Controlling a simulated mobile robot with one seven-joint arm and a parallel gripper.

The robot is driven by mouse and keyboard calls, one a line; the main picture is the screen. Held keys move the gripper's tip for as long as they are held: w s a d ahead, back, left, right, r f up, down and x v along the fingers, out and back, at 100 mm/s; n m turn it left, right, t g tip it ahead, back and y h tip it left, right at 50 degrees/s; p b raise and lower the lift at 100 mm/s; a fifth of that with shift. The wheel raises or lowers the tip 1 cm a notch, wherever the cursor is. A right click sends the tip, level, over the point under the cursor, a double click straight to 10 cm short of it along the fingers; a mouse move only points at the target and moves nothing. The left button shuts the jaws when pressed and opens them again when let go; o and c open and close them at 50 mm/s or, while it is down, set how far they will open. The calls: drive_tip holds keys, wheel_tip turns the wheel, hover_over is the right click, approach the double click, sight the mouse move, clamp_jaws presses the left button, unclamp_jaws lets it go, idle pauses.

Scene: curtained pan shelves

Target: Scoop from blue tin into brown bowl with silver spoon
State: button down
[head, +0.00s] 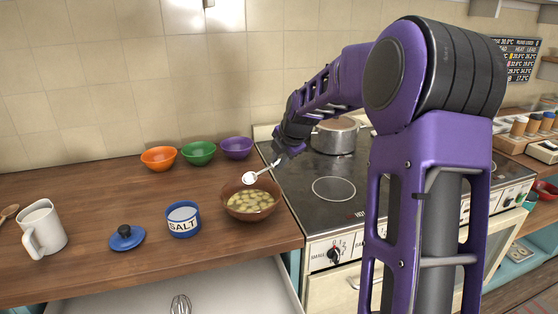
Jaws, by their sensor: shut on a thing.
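The blue tin (183,221), marked SALT, stands open on the wooden counter with white contents showing at its top. Its blue lid (126,238) with a dark knob lies to its left. The brown bowl (251,212) stands right of the tin and holds yellowish pieces in liquid. My gripper (277,158) is shut on the silver spoon (262,172). The spoon's head is over the back part of the bowl, with white stuff in it. The spoon looks raised above the bowl's contents. The fingertips are small and partly hidden by the arm.
Orange (158,158), green (199,153) and purple (236,148) bowls stand along the back wall. A white jug (43,231) is at the left. A stove (333,205) with a lidded pot (336,135) adjoins the counter. A drawer (225,287) with a whisk is open below.

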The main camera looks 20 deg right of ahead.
drive_tip(key=g, duration=0.1)
drive_tip(key=w+r+g+h, duration=0.1)
drive_tip(key=g, duration=0.1)
drive_tip(key=g+h, duration=0.1)
drive_tip(key=g, duration=0.1)
drive_tip(key=shift+w+a+r, duration=0.2)
drive_tip(key=shift+a+r, duration=0.05)
drive_tip(key=shift+a, duration=0.1)
drive_tip(key=shift+r+g+h, duration=0.25)
drive_tip(key=shift+g+h, duration=0.05)
drive_tip(key=shift+g, duration=0.4)
